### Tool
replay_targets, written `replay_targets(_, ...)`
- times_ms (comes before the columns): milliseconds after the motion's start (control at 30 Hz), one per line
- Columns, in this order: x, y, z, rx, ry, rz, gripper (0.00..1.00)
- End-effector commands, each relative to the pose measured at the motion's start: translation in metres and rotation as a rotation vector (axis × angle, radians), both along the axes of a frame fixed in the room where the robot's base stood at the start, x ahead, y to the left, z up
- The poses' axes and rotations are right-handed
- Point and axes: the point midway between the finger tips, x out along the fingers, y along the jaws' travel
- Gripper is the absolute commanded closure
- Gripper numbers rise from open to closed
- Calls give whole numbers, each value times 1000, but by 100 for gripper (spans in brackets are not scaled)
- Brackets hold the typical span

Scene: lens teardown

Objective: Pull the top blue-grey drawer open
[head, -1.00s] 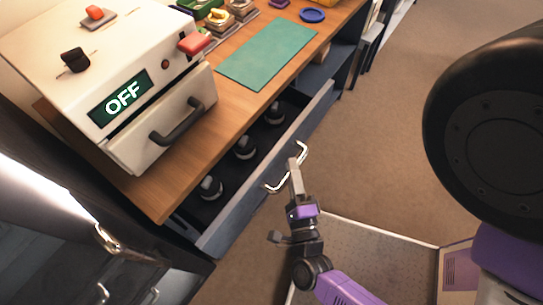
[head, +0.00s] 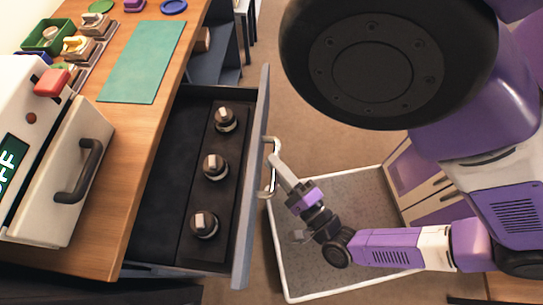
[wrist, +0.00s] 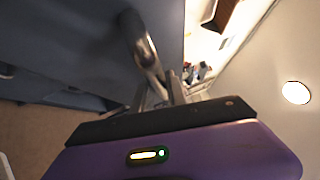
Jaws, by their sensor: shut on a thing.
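The top blue-grey drawer (head: 256,160) stands pulled well out from under the wooden workbench, its dark inside showing. Its pale metal bar handle (head: 270,182) is on the outer face of the front. My gripper (head: 276,160) is shut on the handle. In the wrist view the handle (wrist: 146,50) runs between the fingers (wrist: 157,92), with the blue-grey drawer front (wrist: 60,45) behind it. Three dark round parts with pale tops (head: 215,167) stand in a row on a dark strip inside the drawer.
A white machine with a dark handle (head: 80,172) stands on the wooden bench (head: 140,165), beside a green mat (head: 145,62). A white-rimmed grey tray (head: 335,190) lies below my arm. Brown floor shows beyond the drawer front.

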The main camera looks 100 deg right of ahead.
Motion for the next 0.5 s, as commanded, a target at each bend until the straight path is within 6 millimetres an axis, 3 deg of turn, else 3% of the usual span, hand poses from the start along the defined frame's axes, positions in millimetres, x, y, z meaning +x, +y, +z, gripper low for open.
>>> replay_targets(167,0,1,-2,5,2,2,100)
replay_targets(200,0,1,-2,5,2,2,78)
replay_targets(300,0,1,-1,3,2,1,60)
replay_targets(500,0,0,-1,2,1,0,60)
